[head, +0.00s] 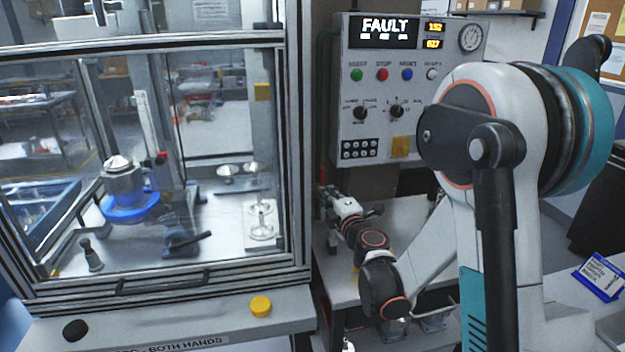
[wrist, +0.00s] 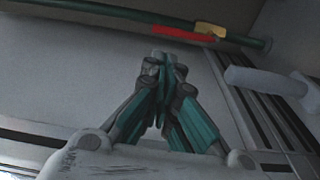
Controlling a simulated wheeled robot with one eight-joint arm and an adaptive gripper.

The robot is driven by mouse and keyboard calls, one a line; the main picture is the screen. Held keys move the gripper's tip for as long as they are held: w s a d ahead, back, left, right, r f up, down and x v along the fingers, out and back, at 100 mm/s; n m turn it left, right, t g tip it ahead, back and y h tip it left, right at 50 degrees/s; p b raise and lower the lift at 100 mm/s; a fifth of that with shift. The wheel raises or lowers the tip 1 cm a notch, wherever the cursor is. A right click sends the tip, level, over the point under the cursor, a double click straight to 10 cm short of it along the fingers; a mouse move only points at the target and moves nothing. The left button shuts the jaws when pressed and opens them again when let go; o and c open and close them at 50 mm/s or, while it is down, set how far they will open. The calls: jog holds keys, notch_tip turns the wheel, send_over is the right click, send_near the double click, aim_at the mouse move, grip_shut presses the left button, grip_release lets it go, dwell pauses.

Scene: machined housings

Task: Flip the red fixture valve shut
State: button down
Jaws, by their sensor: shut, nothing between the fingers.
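The red valve handle (wrist: 184,34) shows in the wrist view, just beyond my fingertips and up to the right. It lies roughly along a green pipe (wrist: 110,11), beside a brass-coloured valve body (wrist: 210,30). My gripper (wrist: 163,62) is shut and empty, its fingertips pointing toward the pipe. A gap shows in the picture between fingertips and handle; I cannot tell its depth. In the head view my gripper (head: 329,195) is low beside the enclosure's right edge, near the foot of the green pipe (head: 323,110).
The glazed enclosure (head: 295,150) with its metal frame stands close on the left. A control panel (head: 405,95) reading FAULT hangs behind my arm. A yellow button (head: 260,306) and a black button (head: 76,330) sit on the front ledge. A grey bar-like part (wrist: 265,82) is right of my fingers.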

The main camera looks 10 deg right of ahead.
aim_at(322, 183)
jog(key=shift+a+f+n, duration=0.25)
jog(key=shift+f+n, duration=0.05)
jog(key=shift+f, duration=0.2)
jog(key=w+a+b, duration=0.1)
jog(key=w+b, duration=0.1)
jog(key=w, duration=0.8)
jog(key=shift+a, duration=0.2)
jog(key=shift+d, duration=0.15)
jog(key=shift+d+r+m, duration=0.15)
jog(key=shift+m, duration=0.25)
